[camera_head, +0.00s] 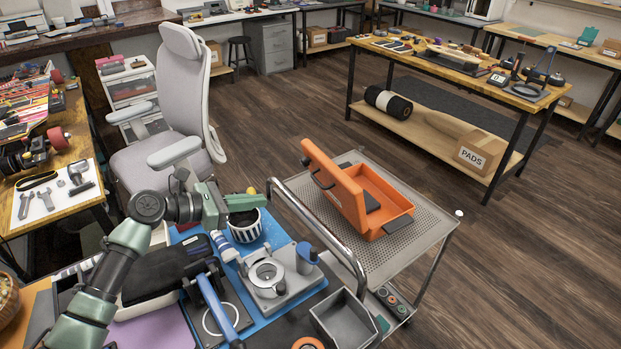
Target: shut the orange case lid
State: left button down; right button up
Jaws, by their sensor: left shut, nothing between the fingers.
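The orange case (393,190) stands on the perforated top of a grey metal cart, right of the picture's middle. Its lid (334,180) is open, standing up along the left side of the case and leaning. A dark handle shows on the lid's outer face. A dark block lies inside the case, and a dark piece shows at its near edge. My left gripper (262,201) is shut and empty, above the blue mat and left of the case, apart from the lid. My right gripper is not in view.
The cart's curved metal rail (318,229) stands between my left gripper and the case. A striped pot (246,228) is just below the gripper. A grey bin (346,318) stands nearer. A grey chair (183,95) is behind. The perforated cart top (415,238) has bare room around the case.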

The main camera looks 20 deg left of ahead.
pick_arm(q)
jog(key=p, duration=0.1)
send_near(328, 188)
jog(key=w+f, duration=0.4)
jog(key=w, duration=0.1)
jog(key=shift+w+d+r, duration=0.1)
jog(key=shift+w+d, duration=0.2)
jog(key=shift+d, duration=0.35)
